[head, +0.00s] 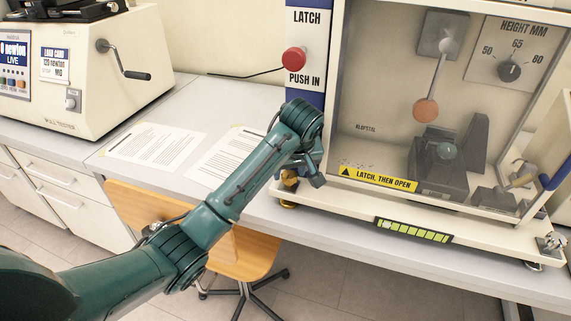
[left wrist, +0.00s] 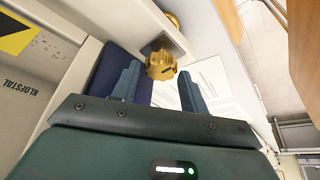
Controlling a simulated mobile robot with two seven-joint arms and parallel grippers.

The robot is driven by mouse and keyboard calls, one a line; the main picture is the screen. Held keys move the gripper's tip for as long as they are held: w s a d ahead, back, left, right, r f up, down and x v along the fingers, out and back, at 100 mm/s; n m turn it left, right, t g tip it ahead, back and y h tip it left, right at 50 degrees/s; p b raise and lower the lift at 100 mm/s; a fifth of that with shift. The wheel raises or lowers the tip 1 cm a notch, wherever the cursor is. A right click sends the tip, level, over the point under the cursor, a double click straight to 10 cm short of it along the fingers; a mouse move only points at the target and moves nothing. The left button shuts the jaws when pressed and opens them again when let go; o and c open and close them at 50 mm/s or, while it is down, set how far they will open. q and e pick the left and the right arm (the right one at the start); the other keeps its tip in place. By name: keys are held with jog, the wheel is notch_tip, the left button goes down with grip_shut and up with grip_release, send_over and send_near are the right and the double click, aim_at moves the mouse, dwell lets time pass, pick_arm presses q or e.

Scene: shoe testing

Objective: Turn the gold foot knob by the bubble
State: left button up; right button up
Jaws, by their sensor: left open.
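The gold foot knob (head: 289,188) sits at the left front foot of the glass-fronted test cabinet, partly hidden by my left gripper (head: 312,176). In the left wrist view the ribbed gold knob (left wrist: 160,64) shows between and just beyond the two open fingers. I see no clear contact between fingers and knob. The bubble level (head: 412,231), a dark strip with yellow-green segments, is on the cabinet's front base rail. My right gripper is not in view.
The cabinet (head: 330,197) holds a pendulum with an orange-brown disc (head: 426,110). A red push knob (head: 294,60) is on the latch panel. Printed sheets (head: 155,145) lie on the bench at left. A wooden chair (head: 245,255) stands below the bench edge.

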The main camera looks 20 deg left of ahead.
pick_arm(q)
jog(key=shift+f, duration=0.2)
jog(key=c, duration=0.7)
